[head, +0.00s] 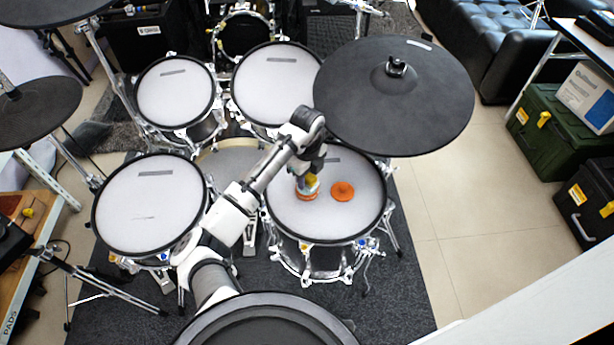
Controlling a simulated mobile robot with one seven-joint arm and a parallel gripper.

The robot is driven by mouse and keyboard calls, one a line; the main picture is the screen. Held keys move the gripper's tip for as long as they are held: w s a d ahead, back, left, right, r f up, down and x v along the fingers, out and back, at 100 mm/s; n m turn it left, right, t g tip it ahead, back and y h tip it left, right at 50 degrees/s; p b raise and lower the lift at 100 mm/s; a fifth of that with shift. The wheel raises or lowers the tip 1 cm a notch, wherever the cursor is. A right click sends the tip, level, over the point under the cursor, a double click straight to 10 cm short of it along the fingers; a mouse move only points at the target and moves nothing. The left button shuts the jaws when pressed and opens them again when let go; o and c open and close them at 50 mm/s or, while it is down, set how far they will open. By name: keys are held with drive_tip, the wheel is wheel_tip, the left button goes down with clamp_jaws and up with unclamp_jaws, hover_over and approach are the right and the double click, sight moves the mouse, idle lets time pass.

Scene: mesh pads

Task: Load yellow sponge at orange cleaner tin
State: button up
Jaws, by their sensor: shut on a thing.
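My gripper (309,175) points down over the mesh pad of the right-hand floor drum (325,220). It is shut on the yellow sponge (311,178), of which only a small part shows. Directly below is the orange cleaner tin (307,195), with a pale band above its orange part; it stands on the pad and the gripper partly covers it. The sponge looks to be at or just above the tin's top; I cannot tell whether they touch. A flat round orange piece (343,191) with a small raised middle lies on the pad just right of the tin.
A large black cymbal (430,100) hangs behind and right of the gripper. Other white drum pads (150,205) lie left and behind. A black round pad (265,325) is at the front. The tiled floor (450,210) is clear at right.

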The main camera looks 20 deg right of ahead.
drive_tip(key=shift+r+p, duration=1.9)
drive_tip(key=shift+r, duration=0.85)
drive_tip(key=shift+f, duration=0.1)
